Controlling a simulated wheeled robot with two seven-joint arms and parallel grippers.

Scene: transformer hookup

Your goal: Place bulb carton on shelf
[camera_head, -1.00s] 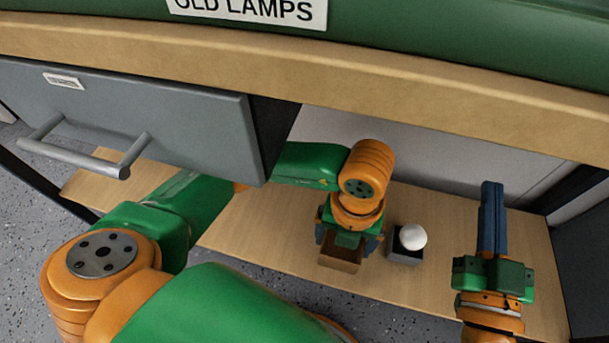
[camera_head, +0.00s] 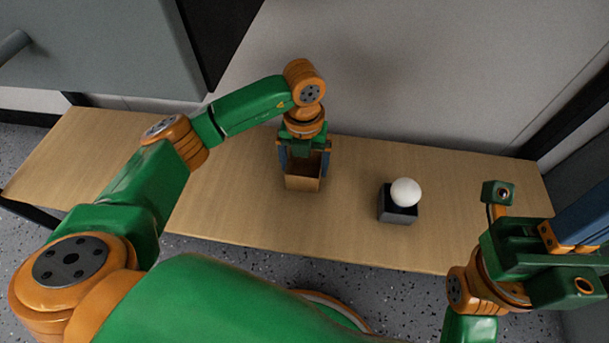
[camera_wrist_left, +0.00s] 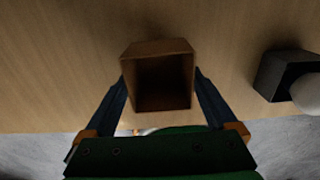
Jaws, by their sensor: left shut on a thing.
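The bulb carton (camera_head: 303,183) is a small brown box with an open top, at the middle of the wooden shelf (camera_head: 215,205). My left gripper (camera_head: 305,170) comes down from above and is shut on the carton, one finger on each side. In the left wrist view the carton (camera_wrist_left: 160,48) sits between the two dark fingers and its inside looks dark and empty. I cannot tell whether its base touches the shelf. My right gripper (camera_head: 585,225) is at the right edge, away from the carton, with its fingertips cut off by the frame.
A grey drawer cabinet (camera_head: 90,45) hangs at upper left. The shelf is clear at left and between carton and block.

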